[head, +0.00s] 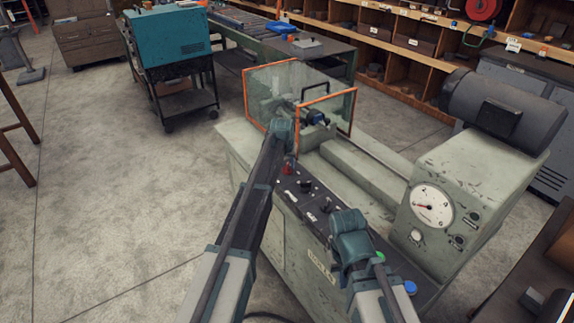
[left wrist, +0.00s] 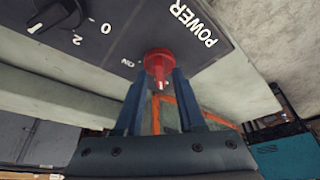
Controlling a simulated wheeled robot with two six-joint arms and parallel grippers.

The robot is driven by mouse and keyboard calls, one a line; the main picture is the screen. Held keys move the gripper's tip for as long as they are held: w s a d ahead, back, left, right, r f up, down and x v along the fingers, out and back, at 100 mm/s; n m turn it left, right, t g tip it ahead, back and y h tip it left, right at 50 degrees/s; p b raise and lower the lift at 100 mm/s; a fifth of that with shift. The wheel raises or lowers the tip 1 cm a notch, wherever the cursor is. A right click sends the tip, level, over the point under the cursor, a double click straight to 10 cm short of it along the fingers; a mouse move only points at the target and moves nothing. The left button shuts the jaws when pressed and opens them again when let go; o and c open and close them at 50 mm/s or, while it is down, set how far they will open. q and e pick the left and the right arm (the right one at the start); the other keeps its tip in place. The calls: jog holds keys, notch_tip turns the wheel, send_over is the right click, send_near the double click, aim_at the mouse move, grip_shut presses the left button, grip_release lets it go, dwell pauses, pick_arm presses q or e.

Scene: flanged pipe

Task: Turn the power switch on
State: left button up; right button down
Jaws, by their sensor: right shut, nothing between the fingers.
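The red power switch (left wrist: 158,65) is a rotary knob on the dark control panel (left wrist: 115,30), beside the white word POWER and a small ON mark. Its narrow handle points down in the left wrist view, away from the ON mark. My left gripper (left wrist: 158,88) has its two blue fingers apart on either side of the handle, with small gaps; I see no clear contact. In the head view the red switch (head: 288,169) shows just right of my left arm, and the left fingertips are hidden there. My right gripper (head: 350,238) is shut and empty over the panel's near end.
A black selector knob (left wrist: 60,14) with numbers sits on the same panel. An orange-framed clear guard (head: 300,97) stands behind my left wrist. The grey machine (head: 365,180) carries a dial gauge (head: 432,205) and a motor (head: 500,105).

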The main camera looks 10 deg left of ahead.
pick_arm(q)
grip_shut()
jog(key=m+h, duration=0.1)
jog(key=m, duration=0.3)
jog(key=shift+a+m+h, duration=0.15)
jog(key=shift+m+h, duration=0.15)
jog(key=shift+h, duration=0.1)
jog(key=m, duration=0.2)
jog(key=m+g+h, duration=0.1)
jog(key=m, duration=0.1)
jog(key=shift+w+a+m+h, duration=0.1)
jog(key=shift+w+m+h, duration=0.1)
jog(key=shift+m+h, duration=0.1)
jog(key=m+g, duration=0.1)
jog(key=m, duration=0.3)
jog(key=shift+w+m+g+h, duration=0.1)
jog(key=shift+m+g+h, duration=0.2)
jog(key=shift+g+h, duration=0.1)
jog(key=shift+m+g, duration=0.8)
jog(key=shift+m, duration=1.2)
